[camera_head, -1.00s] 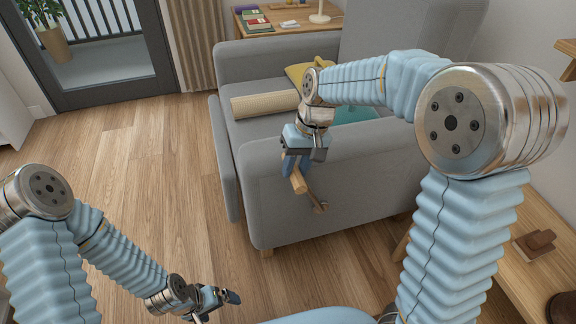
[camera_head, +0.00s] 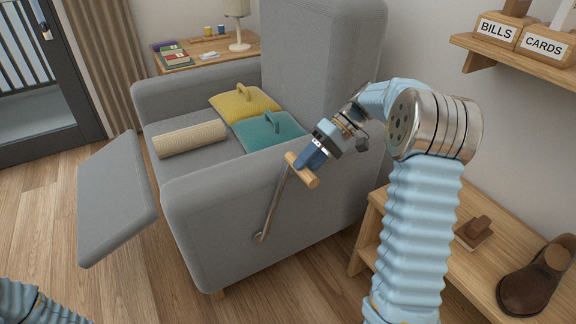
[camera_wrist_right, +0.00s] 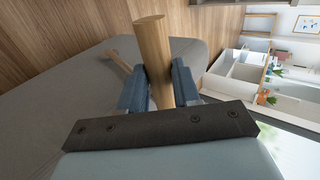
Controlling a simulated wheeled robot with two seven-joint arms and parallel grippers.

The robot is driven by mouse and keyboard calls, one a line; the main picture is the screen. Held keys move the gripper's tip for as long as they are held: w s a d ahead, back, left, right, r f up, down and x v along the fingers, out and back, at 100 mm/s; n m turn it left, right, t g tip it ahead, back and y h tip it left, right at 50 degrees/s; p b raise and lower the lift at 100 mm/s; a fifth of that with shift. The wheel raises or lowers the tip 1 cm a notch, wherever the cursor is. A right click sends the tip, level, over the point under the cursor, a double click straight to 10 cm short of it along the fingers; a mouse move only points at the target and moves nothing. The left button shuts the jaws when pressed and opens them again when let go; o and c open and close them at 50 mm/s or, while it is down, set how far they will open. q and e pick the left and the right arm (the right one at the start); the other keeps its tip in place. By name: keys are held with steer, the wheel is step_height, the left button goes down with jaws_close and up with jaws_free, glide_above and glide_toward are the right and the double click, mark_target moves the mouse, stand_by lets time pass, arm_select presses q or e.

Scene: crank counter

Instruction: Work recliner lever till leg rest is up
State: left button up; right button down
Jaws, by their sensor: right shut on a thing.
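The grey recliner (camera_head: 240,225) stands in the middle of the head view. Its lever (camera_head: 272,206) is a metal rod with a wooden cross handle (camera_head: 302,170), and it slants up and right from a pivot on the chair's side. My right gripper (camera_head: 309,160) is shut on the wooden handle; the handle also shows between the fingers in the right wrist view (camera_wrist_right: 152,55). The grey leg rest (camera_head: 116,198) is swung out in front of the seat, tilted and apart from the chair front. My left gripper is not in view; only part of my left arm shows at the bottom left.
A tan bolster (camera_head: 190,138), a yellow cushion (camera_head: 244,103) and a teal cushion (camera_head: 268,133) lie on the seat. A wooden bench with a brown shoe (camera_head: 535,278) stands at the right, below a wall shelf (camera_head: 500,45). Floor at the left is clear.

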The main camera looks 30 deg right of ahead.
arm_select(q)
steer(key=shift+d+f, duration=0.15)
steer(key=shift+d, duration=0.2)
arm_select(e)
steer(key=shift+d+f, duration=0.4)
steer(key=shift+d, duration=0.3)
steer(key=shift+d+f, duration=0.35)
steer(key=shift+d, duration=0.35)
steer(key=c, duration=0.8)
jaws_free()
steer(key=shift+r, duration=0.1)
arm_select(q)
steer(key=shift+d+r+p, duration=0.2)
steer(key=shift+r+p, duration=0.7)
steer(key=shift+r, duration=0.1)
arm_select(e)
steer(key=v, duration=1.3)
steer(key=shift+d+r, duration=0.2)
steer(key=shift+r, duration=0.1)
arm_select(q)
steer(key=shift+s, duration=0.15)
arm_select(e)
steer(key=shift+s, duration=0.15)
